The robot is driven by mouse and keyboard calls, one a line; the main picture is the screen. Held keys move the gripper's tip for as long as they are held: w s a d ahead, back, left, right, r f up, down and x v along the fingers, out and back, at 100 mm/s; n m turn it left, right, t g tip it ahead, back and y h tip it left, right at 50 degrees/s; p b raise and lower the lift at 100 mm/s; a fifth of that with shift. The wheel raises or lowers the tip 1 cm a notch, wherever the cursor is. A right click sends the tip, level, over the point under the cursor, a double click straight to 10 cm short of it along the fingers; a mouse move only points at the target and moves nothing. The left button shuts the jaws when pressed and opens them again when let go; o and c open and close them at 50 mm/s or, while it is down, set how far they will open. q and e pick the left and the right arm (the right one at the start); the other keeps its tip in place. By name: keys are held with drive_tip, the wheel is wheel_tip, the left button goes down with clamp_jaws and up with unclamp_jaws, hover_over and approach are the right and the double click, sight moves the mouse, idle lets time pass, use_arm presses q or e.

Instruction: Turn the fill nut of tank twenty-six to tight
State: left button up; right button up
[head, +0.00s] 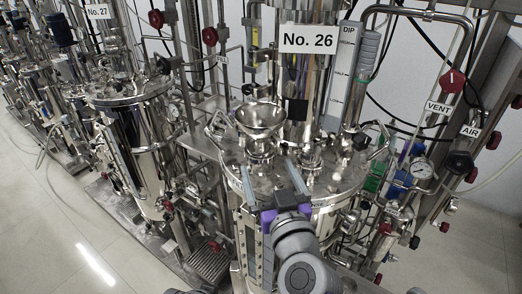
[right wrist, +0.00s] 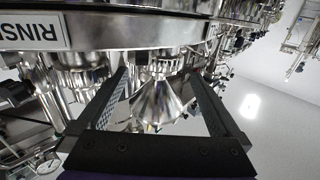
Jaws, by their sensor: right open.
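Tank twenty-six (head: 330,185) is a steel vessel in the middle of the head view, under a "No. 26" sign (head: 308,39). A steel funnel (head: 261,118) stands on its lid, with a ribbed collar that looks like the fill nut (head: 260,150) beneath it. My right gripper (head: 270,167) is open at the lid's near side, fingers pointing toward the collar. In the right wrist view the funnel (right wrist: 158,105) appears upside down between the open fingers (right wrist: 160,75), with the nut (right wrist: 162,68) near the tips. I cannot tell whether they touch it. My left gripper is out of view.
Another fitting (head: 312,153) stands on the lid right of the funnel. VENT (head: 452,82) and AIR (head: 459,162) valve handles and pipes crowd the right side. Tank twenty-seven (head: 133,130) stands left. A RINSE label (right wrist: 35,32) shows in the wrist view. Open floor (head: 60,235) lies front left.

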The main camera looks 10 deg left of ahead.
sight(264, 159)
drive_tip(key=p+x, duration=0.1)
drive_tip(key=x, duration=0.6)
